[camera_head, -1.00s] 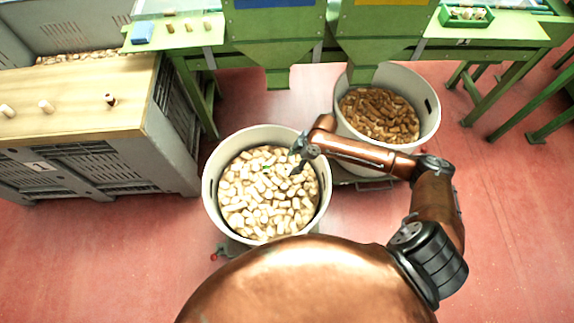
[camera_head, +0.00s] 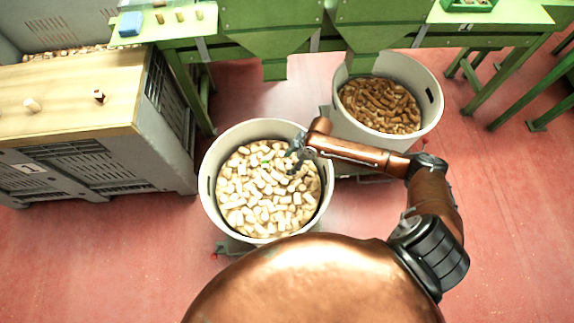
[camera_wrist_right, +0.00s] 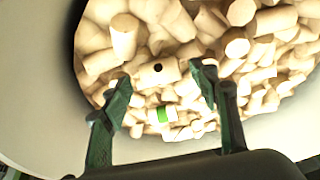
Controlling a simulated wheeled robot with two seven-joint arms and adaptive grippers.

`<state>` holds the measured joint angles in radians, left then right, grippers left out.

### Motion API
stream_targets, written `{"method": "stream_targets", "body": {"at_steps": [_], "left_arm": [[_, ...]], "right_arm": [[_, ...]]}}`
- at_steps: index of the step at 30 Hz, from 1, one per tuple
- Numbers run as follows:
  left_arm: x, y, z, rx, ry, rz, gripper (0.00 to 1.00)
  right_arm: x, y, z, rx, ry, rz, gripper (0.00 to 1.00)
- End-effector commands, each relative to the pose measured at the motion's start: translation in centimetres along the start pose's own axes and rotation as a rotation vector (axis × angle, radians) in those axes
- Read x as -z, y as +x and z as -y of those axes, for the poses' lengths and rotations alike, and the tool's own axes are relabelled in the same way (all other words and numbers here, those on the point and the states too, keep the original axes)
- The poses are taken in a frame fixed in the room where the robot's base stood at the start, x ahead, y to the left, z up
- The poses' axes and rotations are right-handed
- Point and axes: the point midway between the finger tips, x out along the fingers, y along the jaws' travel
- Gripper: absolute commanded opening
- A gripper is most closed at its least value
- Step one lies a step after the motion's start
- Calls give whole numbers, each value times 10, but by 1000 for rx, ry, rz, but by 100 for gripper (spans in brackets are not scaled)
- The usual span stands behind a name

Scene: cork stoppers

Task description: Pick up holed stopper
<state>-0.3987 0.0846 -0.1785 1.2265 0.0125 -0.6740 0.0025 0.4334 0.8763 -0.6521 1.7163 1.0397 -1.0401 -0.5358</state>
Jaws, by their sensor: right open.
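The holed stopper (camera_wrist_right: 157,71), a pale cork with a dark round hole in its side, lies on top of the heap in the right wrist view. It lies between and just beyond my right gripper's fingertips (camera_wrist_right: 158,78), which are open and apart from it. In the head view my right gripper (camera_head: 295,158) is over the right part of the bin of pale stoppers (camera_head: 208,170). I cannot pick out the holed stopper in the head view. My left gripper does not show.
The bin's pale wall (camera_wrist_right: 40,100) surrounds the heap. A second bin (camera_head: 428,75) with brown stoppers stands behind my right arm. A wooden-topped crate (camera_head: 70,90) stands at left.

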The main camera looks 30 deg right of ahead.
Motion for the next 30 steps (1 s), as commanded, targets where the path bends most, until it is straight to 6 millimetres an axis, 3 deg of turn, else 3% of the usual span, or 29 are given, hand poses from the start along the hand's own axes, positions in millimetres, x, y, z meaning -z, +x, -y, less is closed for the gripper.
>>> {"method": "stream_targets", "body": {"at_steps": [3, 16, 30], "left_arm": [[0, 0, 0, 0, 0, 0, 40], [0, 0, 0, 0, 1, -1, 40], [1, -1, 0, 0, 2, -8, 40]], "right_arm": [[1, 0, 0, 0, -1, 0, 55], [1, 0, 0, 1, -1, 0, 25], [4, -6, 0, 0, -2, -1, 25]]}}
